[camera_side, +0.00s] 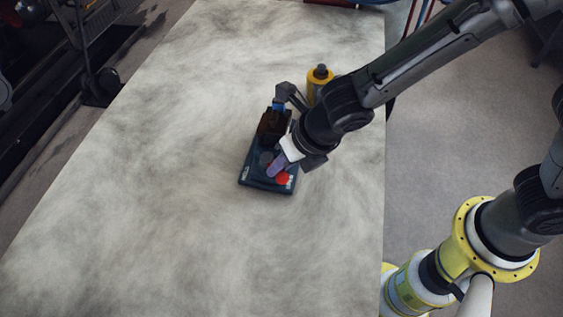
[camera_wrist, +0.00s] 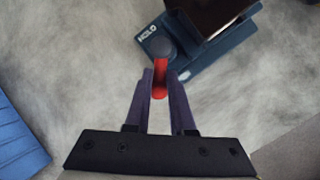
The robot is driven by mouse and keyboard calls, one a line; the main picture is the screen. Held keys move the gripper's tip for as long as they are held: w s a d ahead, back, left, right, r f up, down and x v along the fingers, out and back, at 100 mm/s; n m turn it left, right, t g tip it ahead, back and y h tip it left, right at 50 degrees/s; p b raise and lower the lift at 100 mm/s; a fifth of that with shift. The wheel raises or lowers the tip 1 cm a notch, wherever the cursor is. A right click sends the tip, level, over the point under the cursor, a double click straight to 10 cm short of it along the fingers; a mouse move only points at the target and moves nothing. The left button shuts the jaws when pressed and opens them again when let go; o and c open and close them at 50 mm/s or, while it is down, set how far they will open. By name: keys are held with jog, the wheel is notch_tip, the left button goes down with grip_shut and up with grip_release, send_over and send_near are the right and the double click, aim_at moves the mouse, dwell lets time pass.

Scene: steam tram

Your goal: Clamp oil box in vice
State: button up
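The dark blue vice (camera_side: 258,181) stands on the table, with white lettering on its base. It shows in part at the top of the wrist view (camera_wrist: 158,38). A dark brown block, which looks like the oil box (camera_side: 268,128), sits upright at the vice's far part; its lower end shows in the wrist view (camera_wrist: 212,10). Whether the jaws touch it is hidden. A red handle (camera_side: 283,178) is at the vice's near side. My gripper (camera_wrist: 160,75) has its purple fingers on both sides of this red part, seemingly touching it. In the side view, my gripper (camera_side: 277,165) comes down over the vice's near end.
A yellow bottle with a dark cap (camera_side: 319,82) stands behind my wrist, close to it. A blue ridged object (camera_wrist: 15,135) is at the left edge of the wrist view. The table (camera_side: 150,220) is clear to the left and in front.

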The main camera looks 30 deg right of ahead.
grip_shut()
jog(key=shift+a+m, duration=0.15)
jog(key=shift+m, duration=0.15)
jog(key=w+a+m+g+h, duration=0.1)
jog(key=w+a+m+h, duration=0.1)
jog(key=m, duration=0.7)
jog(key=w+a+m+g+h, duration=0.1)
jog(key=m+h, duration=0.3)
jog(key=m, duration=0.5)
jog(key=shift+w+a+h, duration=0.4)
jog(key=shift+w+a, duration=0.1)
jog(key=shift+a, duration=0.4)
jog(key=shift+m+g, duration=0.3)
jog(key=o, duration=0.5)
grip_release()
